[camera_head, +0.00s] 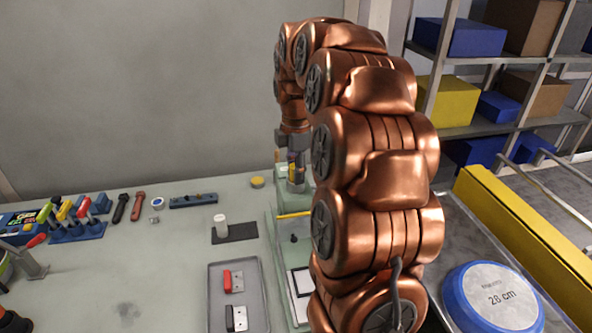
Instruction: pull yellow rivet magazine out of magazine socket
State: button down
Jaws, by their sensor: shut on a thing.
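My gripper (296,164) points down at the far end of the pale green fixture, left of my copper-coloured arm. It is shut on the yellow rivet magazine (291,172), of which only a small yellow part shows between the fingers. Just below is a grey and pale green block (296,187), apparently the magazine socket. The view is small and partly blocked by my arm, so I cannot tell whether the magazine is still seated in it.
The pale green fixture (272,247) carries a yellow bar (293,215). A grey tray (213,300) holds red and black handled parts. A yellow disc (257,182) lies near the gripper. A blue-rimmed 28 cm pan (492,298) sits right of my arm. Tools line the left side.

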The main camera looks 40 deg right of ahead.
jog(key=c, duration=1.4)
grip_release()
jog(key=c, duration=0.4)
jog(key=shift+r, duration=0.1)
jog(key=shift+c, duration=0.2)
jog(key=shift+r, duration=0.1)
jog(key=shift+r+p, duration=0.65)
jog(key=shift+r, duration=1.35)
notch_tip(320, 180, up, 8)
jog(key=p, duration=0.3)
jog(key=shift+f, duration=0.25)
